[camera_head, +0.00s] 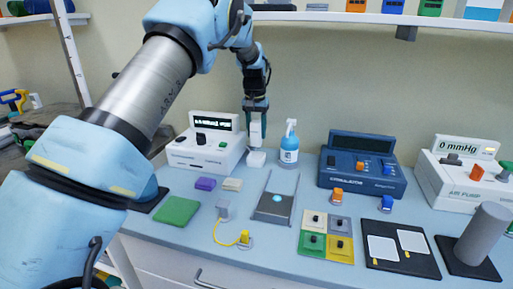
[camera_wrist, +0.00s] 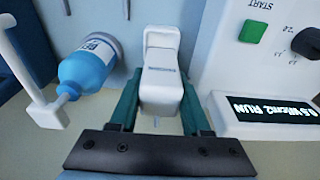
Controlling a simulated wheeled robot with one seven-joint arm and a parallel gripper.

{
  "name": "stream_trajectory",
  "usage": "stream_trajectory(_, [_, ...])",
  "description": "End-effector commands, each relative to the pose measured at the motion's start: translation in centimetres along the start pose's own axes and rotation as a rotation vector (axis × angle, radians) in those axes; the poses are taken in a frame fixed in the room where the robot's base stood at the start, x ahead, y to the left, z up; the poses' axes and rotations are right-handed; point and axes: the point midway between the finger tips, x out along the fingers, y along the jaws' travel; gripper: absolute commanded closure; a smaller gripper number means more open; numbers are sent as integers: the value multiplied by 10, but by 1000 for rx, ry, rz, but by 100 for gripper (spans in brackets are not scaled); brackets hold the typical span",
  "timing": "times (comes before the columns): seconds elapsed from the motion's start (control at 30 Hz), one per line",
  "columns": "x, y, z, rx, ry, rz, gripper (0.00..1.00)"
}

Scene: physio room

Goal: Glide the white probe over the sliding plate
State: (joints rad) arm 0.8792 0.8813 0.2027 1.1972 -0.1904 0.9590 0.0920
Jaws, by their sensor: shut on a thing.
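My gripper (camera_head: 255,128) is shut on the white probe (camera_wrist: 160,75), with one dark teal finger on each side of its body in the wrist view. In the head view the probe (camera_head: 254,131) hangs roughly upright at the back of the table, between the white machine and the blue bottle. A small white block (camera_head: 256,159) sits just below it; I cannot tell whether they touch. The sliding plate (camera_head: 270,216) appears to be the grey plate with a pale glowing spot, nearer the table's front and apart from the probe.
The white machine (camera_head: 207,154) stands left of my gripper; its display (camera_wrist: 266,118) reads RUN. The blue bottle (camera_head: 289,146) stands close on the right, the blue stimulator (camera_head: 361,166) beyond it. Coloured pads (camera_head: 326,234) and a green block (camera_head: 177,211) flank the plate.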

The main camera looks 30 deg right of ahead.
Motion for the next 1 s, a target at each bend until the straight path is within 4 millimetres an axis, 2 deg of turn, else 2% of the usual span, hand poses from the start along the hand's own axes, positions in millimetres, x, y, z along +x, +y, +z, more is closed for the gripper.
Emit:
stream_trajectory(0.2, [-31, 3, -2, 1, 2, 0, 100])
stream_trajectory(0.37, [-42, 26, 16, -1, -2, 0, 100])
stream_trajectory(0.5, [-46, 60, 52, -3, -3, -3, 100])
stream_trajectory(0.7, [-49, 98, 108, -6, -3, -3, 100])
stream_trajectory(0.9, [-53, 124, 164, -1, -1, -2, 100])
stream_trajectory(1.0, [-53, 130, 181, -1, 0, -1, 100])
